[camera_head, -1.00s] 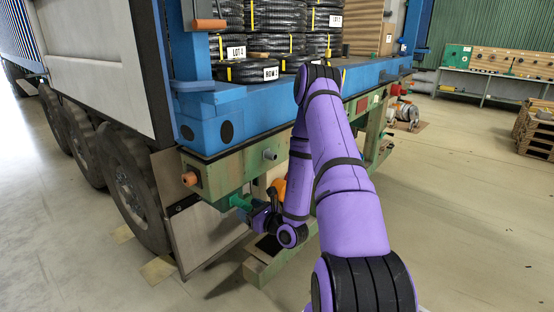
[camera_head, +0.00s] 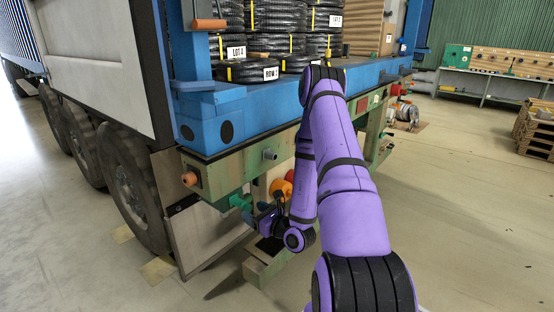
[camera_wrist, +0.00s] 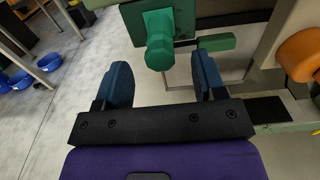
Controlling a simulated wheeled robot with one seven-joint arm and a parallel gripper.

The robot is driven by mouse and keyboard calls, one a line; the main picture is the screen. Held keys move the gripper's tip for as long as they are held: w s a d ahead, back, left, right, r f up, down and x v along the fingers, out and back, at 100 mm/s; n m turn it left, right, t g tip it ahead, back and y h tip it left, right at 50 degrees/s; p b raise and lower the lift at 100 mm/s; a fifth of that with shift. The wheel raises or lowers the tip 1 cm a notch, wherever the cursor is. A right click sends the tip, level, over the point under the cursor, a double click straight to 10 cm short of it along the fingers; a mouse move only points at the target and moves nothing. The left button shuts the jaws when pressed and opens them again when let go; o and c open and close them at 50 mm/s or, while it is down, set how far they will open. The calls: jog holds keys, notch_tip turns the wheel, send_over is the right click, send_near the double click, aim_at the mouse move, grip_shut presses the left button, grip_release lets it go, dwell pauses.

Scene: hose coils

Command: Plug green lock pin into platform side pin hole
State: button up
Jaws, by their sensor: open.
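The green lock pin (camera_head: 238,201) sticks out of the green-brown beam (camera_head: 215,172) under the blue platform, near its corner. In the wrist view, the pin (camera_wrist: 159,42) has its wide green head against a green plate (camera_wrist: 128,14), and its round end points toward me. The pin hole itself is hidden behind the pin, so its depth of seating cannot be told. My gripper (camera_wrist: 161,72) is open and empty, with a blue finger on either side of the pin's line and the pin's end just beyond the fingertips. In the head view, my gripper (camera_head: 258,215) is just right of the pin.
An orange rounded part (camera_head: 281,190) is close to the right of my gripper, and it also shows in the wrist view (camera_wrist: 300,55). An orange knob (camera_head: 190,179) and a grey peg (camera_head: 270,154) stick out of the beam.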

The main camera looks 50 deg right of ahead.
jog(key=shift+s, duration=0.6)
